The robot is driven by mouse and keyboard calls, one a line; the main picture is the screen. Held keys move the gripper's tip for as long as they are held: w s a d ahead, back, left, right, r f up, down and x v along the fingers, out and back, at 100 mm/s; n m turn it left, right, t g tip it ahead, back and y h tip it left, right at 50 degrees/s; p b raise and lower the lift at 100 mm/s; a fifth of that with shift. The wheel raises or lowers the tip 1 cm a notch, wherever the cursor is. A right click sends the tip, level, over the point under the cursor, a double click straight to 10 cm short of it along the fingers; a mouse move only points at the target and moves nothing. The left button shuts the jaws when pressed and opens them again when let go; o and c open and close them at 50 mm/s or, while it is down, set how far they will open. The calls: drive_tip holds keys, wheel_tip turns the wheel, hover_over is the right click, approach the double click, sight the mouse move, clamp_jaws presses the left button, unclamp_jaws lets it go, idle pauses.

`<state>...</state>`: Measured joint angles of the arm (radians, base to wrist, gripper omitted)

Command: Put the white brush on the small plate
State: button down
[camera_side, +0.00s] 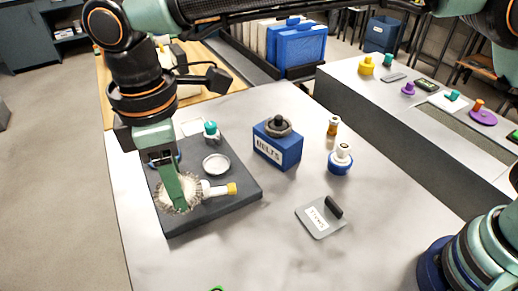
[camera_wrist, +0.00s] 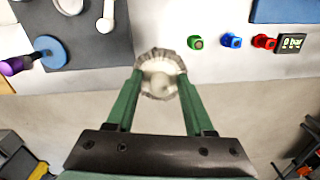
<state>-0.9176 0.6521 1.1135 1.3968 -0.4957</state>
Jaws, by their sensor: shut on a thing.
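My gripper (camera_wrist: 160,88) is shut on the white brush (camera_wrist: 160,78); its round bristle head shows between the fingertips. In the side view, my gripper (camera_side: 178,190) holds the bristly head (camera_side: 168,201) in front of the dark board's left part. The wrist view places it beyond the board's edge, apparently raised. The small round white plate (camera_side: 216,163) lies on the board, right of and behind my gripper; what seems to be its edge shows at the top of the wrist view (camera_wrist: 70,4). The plate looks empty in the side view.
A blue BELTS box (camera_side: 277,147) stands right of the board. Colored knobs (camera_wrist: 231,40) sit nearby.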

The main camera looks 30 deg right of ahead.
drive_tip(key=w+d+r, duration=0.1)
drive_tip(key=d+r, duration=0.1)
drive_tip(key=d, duration=0.4)
hover_over(321, 217)
drive_tip(key=f, duration=0.2)
wheel_tip(321, 217, down, 19)
drive_tip(key=shift+c, duration=1.4)
unclamp_jaws()
drive_tip(key=shift+f, duration=0.15)
